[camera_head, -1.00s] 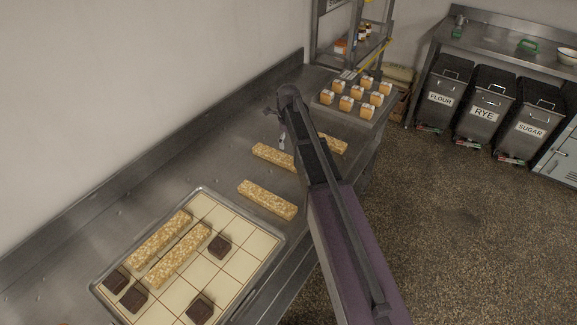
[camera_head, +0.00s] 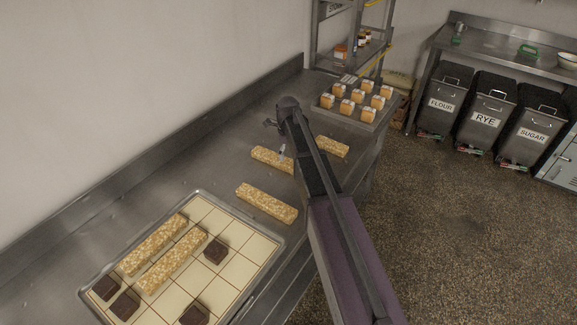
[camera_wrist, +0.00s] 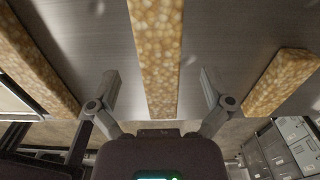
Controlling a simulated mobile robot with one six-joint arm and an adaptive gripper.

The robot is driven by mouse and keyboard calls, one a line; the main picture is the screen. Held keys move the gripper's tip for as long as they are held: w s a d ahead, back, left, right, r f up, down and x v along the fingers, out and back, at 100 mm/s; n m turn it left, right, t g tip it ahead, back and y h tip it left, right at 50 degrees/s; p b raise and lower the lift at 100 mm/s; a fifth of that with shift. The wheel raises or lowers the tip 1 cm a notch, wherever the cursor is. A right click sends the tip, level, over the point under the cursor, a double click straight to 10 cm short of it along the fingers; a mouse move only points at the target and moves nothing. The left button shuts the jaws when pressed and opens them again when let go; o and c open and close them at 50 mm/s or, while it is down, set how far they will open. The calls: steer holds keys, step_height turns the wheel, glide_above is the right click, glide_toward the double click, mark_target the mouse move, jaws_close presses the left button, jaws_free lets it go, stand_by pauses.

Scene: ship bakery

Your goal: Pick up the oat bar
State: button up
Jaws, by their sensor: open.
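Three oat bars lie on the steel counter in the head view: a near one (camera_head: 266,203), a middle one (camera_head: 265,156) and a far one (camera_head: 332,147). My gripper (camera_head: 281,153) is at the middle bar, partly hidden by my arm. In the wrist view my gripper (camera_wrist: 162,95) is open, with its two fingers spread on either side of a bar (camera_wrist: 158,55) and apart from it. One bar shows at the left (camera_wrist: 35,65) and one at the right (camera_wrist: 280,82) of that view.
A tray (camera_head: 277,243) with two more bars and several dark squares lies at the near end of the counter. Another tray (camera_head: 368,125) of small orange-and-white items is beyond, by a shelf rack (camera_head: 340,55). A wall (camera_head: 120,90) backs the counter.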

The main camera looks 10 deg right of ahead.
mark_target(287, 162)
steer(key=shift+a+f+b, duration=0.1)
steer(key=shift+f+b, duration=2.5)
steer(key=shift+b, duration=0.05)
steer(key=c, duration=1.3)
